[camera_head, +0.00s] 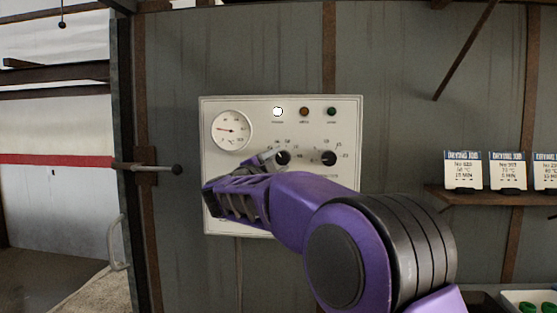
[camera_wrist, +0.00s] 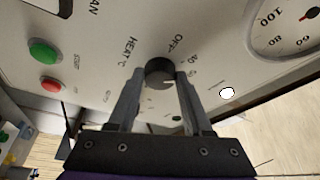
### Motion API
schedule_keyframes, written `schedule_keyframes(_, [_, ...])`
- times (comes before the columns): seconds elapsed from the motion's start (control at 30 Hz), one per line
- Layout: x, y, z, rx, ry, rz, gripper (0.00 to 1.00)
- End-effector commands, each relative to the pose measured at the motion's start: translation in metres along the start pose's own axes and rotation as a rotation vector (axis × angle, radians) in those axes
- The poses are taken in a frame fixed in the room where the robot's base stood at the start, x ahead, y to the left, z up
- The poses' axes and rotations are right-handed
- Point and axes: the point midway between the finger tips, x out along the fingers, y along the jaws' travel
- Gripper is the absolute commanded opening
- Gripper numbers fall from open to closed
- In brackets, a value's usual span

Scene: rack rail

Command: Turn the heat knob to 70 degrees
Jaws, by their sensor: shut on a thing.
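The control panel (camera_head: 350,190) is a pale box on the grey wall. Its dark round heat knob (camera_head: 283,158) shows in the head view just beyond my gripper (camera_head: 268,159), with small scale numbers around it. In the wrist view the heat knob (camera_wrist: 159,70) sits between the two fingertips of my gripper (camera_wrist: 160,78), which is shut on it from both sides. "HEAT °C" and "OFF" are printed beside the knob. I cannot read which number the knob points to. The arm and fingers hide the panel's lower left.
A second dark knob (camera_head: 328,158) is close to the right of the heat knob. A round temperature gauge (camera_head: 232,130) is at upper left, with white, orange and green lamps beside it. A door handle (camera_head: 150,168) sticks out at left. A shelf (camera_head: 480,196) holds several job cards at right.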

Motion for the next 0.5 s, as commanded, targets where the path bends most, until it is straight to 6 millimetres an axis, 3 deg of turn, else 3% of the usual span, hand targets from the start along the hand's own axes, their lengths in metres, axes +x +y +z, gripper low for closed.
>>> schedule_keyframes(0.5, [0.0015, -0.008, -0.003, 0.452, 0.001, 0.188, 0.0])
